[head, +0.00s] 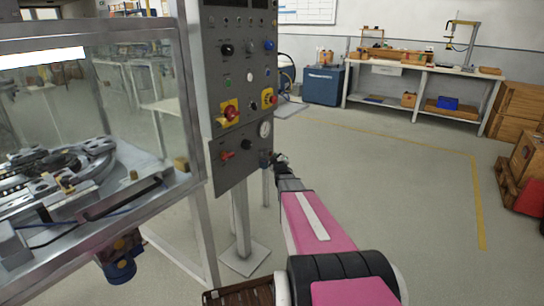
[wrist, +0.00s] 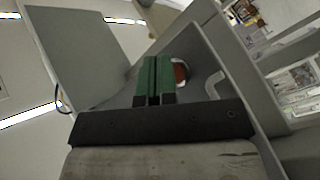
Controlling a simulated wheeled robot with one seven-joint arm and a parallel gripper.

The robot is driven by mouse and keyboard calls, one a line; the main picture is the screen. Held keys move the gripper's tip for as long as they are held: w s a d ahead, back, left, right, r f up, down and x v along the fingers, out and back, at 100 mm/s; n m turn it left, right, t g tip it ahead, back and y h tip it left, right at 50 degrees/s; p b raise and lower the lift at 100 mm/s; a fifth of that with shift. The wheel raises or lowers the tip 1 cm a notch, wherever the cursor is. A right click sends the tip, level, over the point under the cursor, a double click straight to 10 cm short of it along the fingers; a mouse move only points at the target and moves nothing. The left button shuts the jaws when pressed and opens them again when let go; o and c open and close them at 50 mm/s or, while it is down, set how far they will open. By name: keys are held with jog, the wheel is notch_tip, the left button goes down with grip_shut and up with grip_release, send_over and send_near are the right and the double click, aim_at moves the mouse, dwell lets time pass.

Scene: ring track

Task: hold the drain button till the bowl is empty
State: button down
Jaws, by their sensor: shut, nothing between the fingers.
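A grey control panel (head: 240,90) carries buttons, knobs and a round gauge; I cannot tell which control is the drain button. My arm reaches to the panel's lower right edge, where my gripper (head: 271,158) is small and partly blurred. In the wrist view my gripper (wrist: 154,80) has its two green fingers together, with nothing between them. A red-brown round part with a pale rim (wrist: 181,72) shows just right of the fingertips, partly hidden by them; contact cannot be told. A round grey track assembly (head: 75,165) sits behind glass at left; whether it is the bowl, and its contents, are unclear.
The glass-sided machine frame (head: 188,110) stands close left of the panel. The panel's post has a floor plate (head: 244,258). A workbench (head: 425,68), a blue box (head: 323,85) and wooden crates (head: 516,108) stand at the back and right. Open floor lies between.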

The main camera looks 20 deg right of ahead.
jog(key=shift+w+a+r, duration=0.1)
jog(key=shift+w+a, duration=0.35)
jog(key=shift+w, duration=0.2)
dwell(1.4)
jog(key=shift+s, duration=0.15)
dwell(1.5)
jog(key=shift+s+d, duration=0.15)
jog(key=shift+s, duration=0.75)
jog(key=shift+s+d, duration=0.1)
jog(key=shift+s+d, duration=1.8)
jog(key=shift+s, duration=0.1)
